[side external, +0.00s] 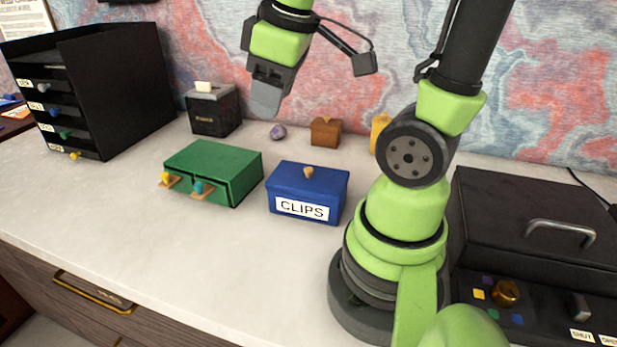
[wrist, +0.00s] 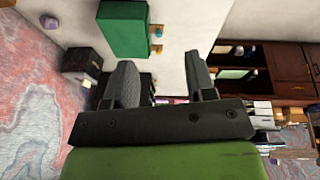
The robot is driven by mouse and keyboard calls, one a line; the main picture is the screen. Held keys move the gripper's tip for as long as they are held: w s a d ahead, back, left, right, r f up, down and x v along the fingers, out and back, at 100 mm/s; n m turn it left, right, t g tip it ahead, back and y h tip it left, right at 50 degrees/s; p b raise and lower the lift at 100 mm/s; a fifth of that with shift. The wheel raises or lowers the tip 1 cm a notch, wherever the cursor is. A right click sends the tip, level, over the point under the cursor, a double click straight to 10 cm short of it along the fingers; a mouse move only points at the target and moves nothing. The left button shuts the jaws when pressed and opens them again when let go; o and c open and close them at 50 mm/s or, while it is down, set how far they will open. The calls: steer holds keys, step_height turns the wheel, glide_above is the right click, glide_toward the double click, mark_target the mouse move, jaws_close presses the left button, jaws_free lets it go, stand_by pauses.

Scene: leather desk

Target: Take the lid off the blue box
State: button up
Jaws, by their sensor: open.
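The blue box (side external: 307,203) stands on the desk in the side external view, with a white label reading CLIPS on its front. Its blue lid (side external: 308,178) is on top, with a small wooden knob (side external: 308,171) in the middle. My gripper (side external: 265,100) is raised above the desk, up and to the left of the box and apart from it. In the wrist view my gripper (wrist: 165,85) shows two fingers spread with nothing between them. I cannot make out the blue box in the wrist view.
A green box with two small drawers (side external: 213,172) stands left of the blue box. Behind are a black box (side external: 212,110), a purple stone (side external: 278,131) and a small brown box (side external: 325,132). A black drawer unit (side external: 100,85) is far left; a black case (side external: 540,225) is right. The front desk is clear.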

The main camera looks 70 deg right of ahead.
steer(key=d+f+n+g, duration=0.5)
steer(key=d+f+n, duration=0.2)
steer(key=d+f, duration=0.25)
glide_above(309, 169)
steer(key=f, duration=0.2)
steer(key=a+f, duration=0.1)
steer(key=shift+w+f+n, duration=0.15)
steer(key=shift+w+n, duration=0.1)
steer(key=shift+n, duration=0.15)
steer(key=shift+s+d+f, duration=0.1)
steer(key=shift+d+f, duration=0.05)
steer(key=shift+f, duration=0.9)
steer(key=shift+d+f, duration=0.2)
steer(key=shift+f, duration=0.8)
steer(key=shift+s+d+f, duration=0.1)
steer(key=shift+d+f, duration=0.05)
steer(key=shift+f, duration=0.9)
jaws_close()
